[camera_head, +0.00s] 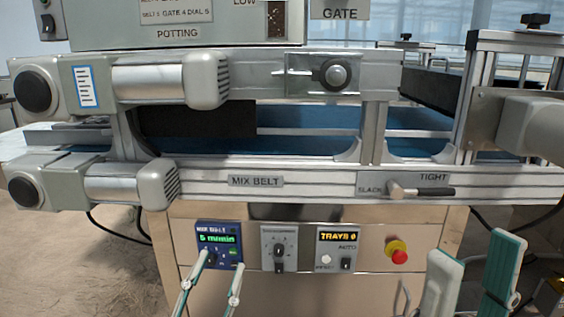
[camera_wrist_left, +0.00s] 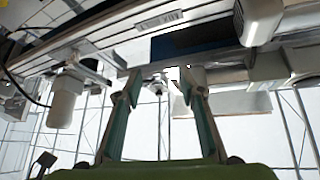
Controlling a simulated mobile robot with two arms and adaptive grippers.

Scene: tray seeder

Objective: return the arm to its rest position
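My left gripper (camera_head: 221,262) is low in the head view, in front of the MIX BELT control box (camera_head: 219,238) with its green display. Its two teal-and-white fingers are apart with nothing between them. In the left wrist view the same gripper (camera_wrist_left: 160,82) shows spread fingers and an empty gap. I cannot tell whether a fingertip touches the box. My right gripper (camera_head: 474,250) is at the lower right of the head view. Its wide fingers are apart and empty, and their lower parts are cut off by the frame.
The machine's front holds a dial box (camera_head: 279,247), a TRAYS counter (camera_head: 338,248) and a red stop button (camera_head: 397,252). Above them run the MIX BELT rail (camera_head: 310,184) and the SLACK/TIGHT lever (camera_head: 421,191). Grey motors (camera_head: 40,180) stick out at left. Bare floor lies lower left.

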